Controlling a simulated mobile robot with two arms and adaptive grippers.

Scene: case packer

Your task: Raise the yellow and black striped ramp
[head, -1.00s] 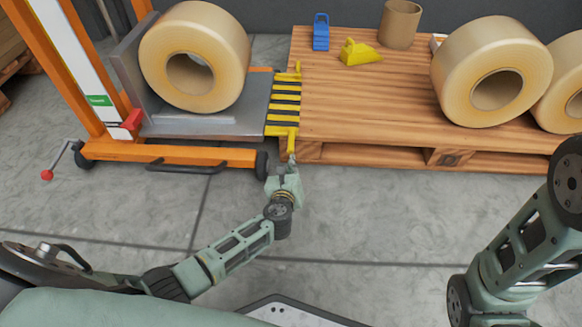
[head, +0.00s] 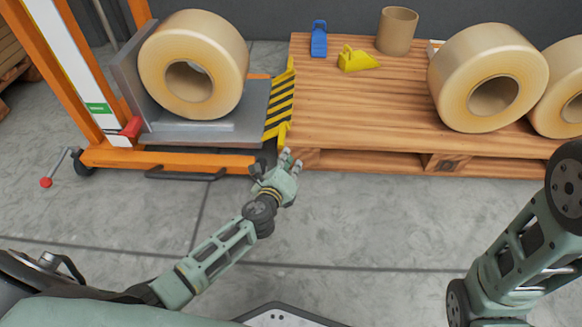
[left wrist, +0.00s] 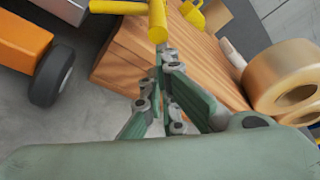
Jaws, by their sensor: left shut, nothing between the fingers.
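The yellow and black striped ramp (head: 279,104) sits at the edge of the grey lift platform (head: 190,132), beside the wooden pallet. It looks tilted, with its stripes slanting up to the right. My left gripper (head: 288,156) is shut and empty just below the ramp's near end in the head view. In the left wrist view a yellow bar (left wrist: 157,20) of the ramp shows just beyond my shut fingertips (left wrist: 166,52); I cannot tell whether they touch it. My right arm shows at the right, but its gripper is out of view.
A large tape roll (head: 194,65) stands on the platform of the orange lifter (head: 150,160). The pallet (head: 370,105) holds a blue tool (head: 318,40), a yellow wedge-shaped item (head: 357,60), a cardboard tube (head: 397,32) and more rolls (head: 487,78). The floor in front is clear.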

